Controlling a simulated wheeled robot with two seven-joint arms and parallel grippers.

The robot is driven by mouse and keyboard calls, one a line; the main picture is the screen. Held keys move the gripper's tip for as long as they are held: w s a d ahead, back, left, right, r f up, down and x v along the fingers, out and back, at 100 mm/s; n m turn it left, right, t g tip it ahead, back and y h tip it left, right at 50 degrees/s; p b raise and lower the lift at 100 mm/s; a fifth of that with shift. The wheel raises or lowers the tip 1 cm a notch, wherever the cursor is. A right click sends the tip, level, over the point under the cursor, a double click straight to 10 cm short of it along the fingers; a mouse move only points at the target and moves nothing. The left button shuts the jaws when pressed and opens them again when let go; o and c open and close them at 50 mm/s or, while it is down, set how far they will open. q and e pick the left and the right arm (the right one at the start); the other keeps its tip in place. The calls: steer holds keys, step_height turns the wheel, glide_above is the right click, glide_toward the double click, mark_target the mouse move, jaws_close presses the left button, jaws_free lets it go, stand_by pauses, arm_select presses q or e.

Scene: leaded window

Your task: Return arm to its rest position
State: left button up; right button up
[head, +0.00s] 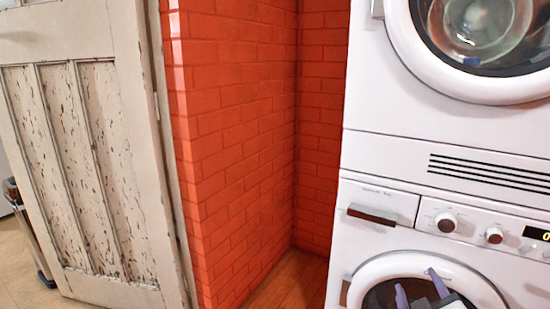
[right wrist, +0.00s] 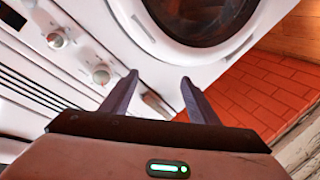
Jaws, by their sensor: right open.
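My right gripper (head: 420,288) shows at the bottom right of the head view, in front of the lower machine's round door. Its two dark bluish fingers stand apart with nothing between them. In the right wrist view the same gripper (right wrist: 158,84) is open and empty, its fingers pointing toward the white machine front. I cannot tell the exact gap between the fingertips and the machine. Most of my right arm is outside the head view. My left gripper is in neither view.
A white lower machine (head: 376,191) with knobs and a round door stands under another white machine (head: 375,90) at the right. A red brick wall (head: 235,130) forms a corner beside them. A worn cream door (head: 130,120) stands left. Some wooden floor (head: 288,283) is clear.

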steer(key=s+a+f+m+g+y, duration=0.1)
steer(key=s+a+f+g+y, duration=0.15)
steer(key=s+a+f, duration=0.5)
steer(key=s+a+f+m+g+y, duration=0.1)
steer(key=s+a+f+y, duration=0.25)
steer(key=s, duration=0.75)
steer(key=s+a+f+m+g+y, duration=0.1)
steer(key=s+a+f+g+y, duration=0.1)
steer(key=s+a+f, duration=0.6)
arm_select(q)
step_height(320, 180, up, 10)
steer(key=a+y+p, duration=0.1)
steer(key=p, duration=1.6)
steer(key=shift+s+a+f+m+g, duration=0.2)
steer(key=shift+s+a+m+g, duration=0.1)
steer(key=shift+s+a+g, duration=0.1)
arm_select(e)
steer(key=s+d+r, duration=0.1)
steer(key=d+r, duration=0.2)
steer(key=r, duration=0.8)
steer(key=shift+g+h, duration=0.35)
steer(key=shift+h, duration=0.05)
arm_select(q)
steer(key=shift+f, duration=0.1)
arm_select(e)
steer(key=shift+f, duration=0.1)
steer(key=shift+c, duration=0.4)
